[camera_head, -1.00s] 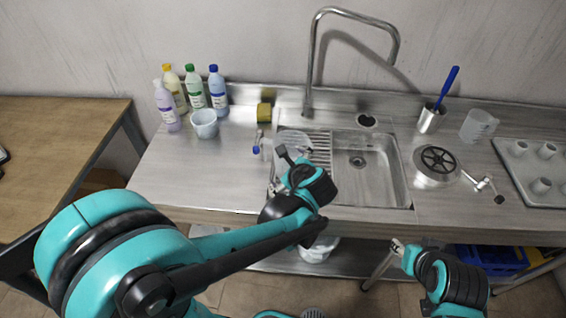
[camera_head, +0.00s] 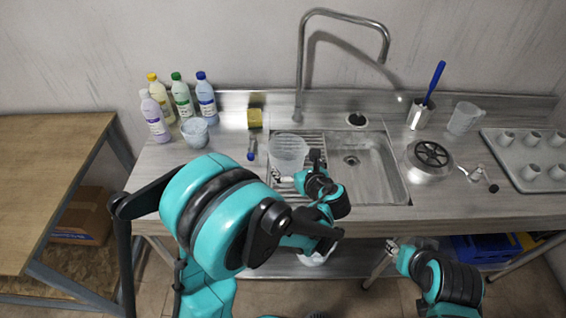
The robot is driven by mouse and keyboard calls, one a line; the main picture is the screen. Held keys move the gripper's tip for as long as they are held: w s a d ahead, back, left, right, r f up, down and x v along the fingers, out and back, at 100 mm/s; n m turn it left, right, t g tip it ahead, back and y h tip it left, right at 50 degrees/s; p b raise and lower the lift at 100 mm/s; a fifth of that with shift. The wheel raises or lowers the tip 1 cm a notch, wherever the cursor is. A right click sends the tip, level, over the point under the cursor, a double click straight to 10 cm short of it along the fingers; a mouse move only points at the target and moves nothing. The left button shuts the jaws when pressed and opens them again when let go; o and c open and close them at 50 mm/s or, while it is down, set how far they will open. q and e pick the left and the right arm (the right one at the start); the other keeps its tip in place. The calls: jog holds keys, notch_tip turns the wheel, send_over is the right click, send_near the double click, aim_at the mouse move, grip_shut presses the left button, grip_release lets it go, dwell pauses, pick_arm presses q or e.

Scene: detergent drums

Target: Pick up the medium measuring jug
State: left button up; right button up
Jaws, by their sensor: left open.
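A clear jug (camera_head: 288,148) stands on the ribbed drainboard left of the sink basin. A smaller pale jug (camera_head: 195,132) stands by the bottles, and a clear jug with a handle (camera_head: 463,118) stands at the back right. I cannot tell for sure which is the medium one, though the drainboard jug looks mid-placed between them. My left gripper (camera_head: 299,168) is open at the near side of the drainboard jug, its fingers close to the jug's lower front; contact is unclear. My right gripper (camera_head: 392,247) is low in front of the counter, its jaws too small to read.
Several detergent bottles (camera_head: 182,98) stand at the back left, with a yellow sponge (camera_head: 255,118) nearby. The tall faucet (camera_head: 301,70) rises behind the sink basin (camera_head: 365,165). A round metal pot (camera_head: 428,162), a brush holder (camera_head: 419,115) and a tray of cups (camera_head: 525,150) occupy the right.

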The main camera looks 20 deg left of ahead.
aim_at(281, 153)
pick_arm(q)
jog(key=b+x, duration=0.2)
jog(key=x, duration=0.4)
jog(key=shift+w+a+f, duration=0.15)
jog(key=shift+a, duration=0.05)
jog(key=shift+c, duration=0.9)
jog(key=c, duration=0.8)
